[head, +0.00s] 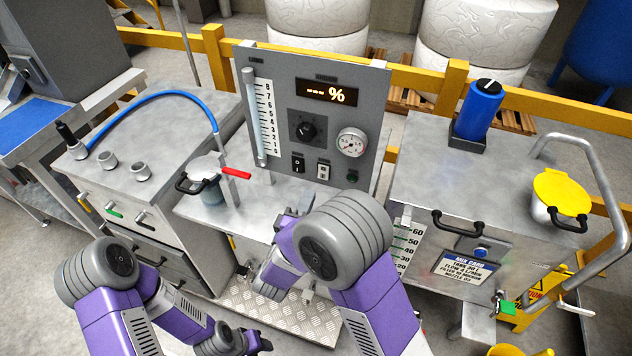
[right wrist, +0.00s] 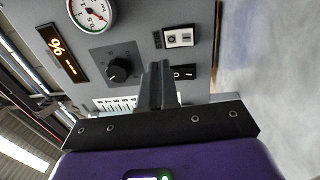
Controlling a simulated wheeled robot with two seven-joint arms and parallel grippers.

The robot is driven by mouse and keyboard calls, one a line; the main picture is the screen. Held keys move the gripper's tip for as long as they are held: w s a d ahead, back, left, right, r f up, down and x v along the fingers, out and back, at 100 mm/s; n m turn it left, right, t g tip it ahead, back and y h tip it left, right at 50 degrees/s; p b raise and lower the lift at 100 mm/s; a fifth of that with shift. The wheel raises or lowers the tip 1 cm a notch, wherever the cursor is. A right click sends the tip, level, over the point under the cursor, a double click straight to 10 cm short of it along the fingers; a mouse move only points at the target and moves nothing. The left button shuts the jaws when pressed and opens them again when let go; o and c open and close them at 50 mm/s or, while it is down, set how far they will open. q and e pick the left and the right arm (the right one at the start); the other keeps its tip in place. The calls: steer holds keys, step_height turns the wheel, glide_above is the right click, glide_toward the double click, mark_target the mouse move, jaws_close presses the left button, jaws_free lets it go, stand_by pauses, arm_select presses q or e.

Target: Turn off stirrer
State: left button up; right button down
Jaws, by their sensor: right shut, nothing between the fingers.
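The grey control panel (head: 275,100) stands at the back of the middle bench. It carries a lit display (head: 328,94), a black knob (head: 306,129), a black rocker switch (head: 298,163), a white-framed switch (head: 323,170) and a green button (head: 352,176). My right gripper (head: 303,203) is shut and empty, below and in front of the panel. In the right wrist view its fingertips (right wrist: 160,72) point at the panel beside the black rocker (right wrist: 183,73); contact is unclear. My left gripper (head: 262,342) is low at the bottom.
A round gauge (head: 351,142) and a scale tube (head: 262,120) are on the panel. The right bench (head: 405,165) holds a blue bottle (head: 481,105) and a yellow-lidded pot (head: 560,195).

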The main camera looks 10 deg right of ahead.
steer(key=v, duration=0.4)
steer(key=shift+s+a+r+p, duration=0.2)
steer(key=shift+s+r+p, duration=0.05)
steer(key=shift+r+p, duration=0.15)
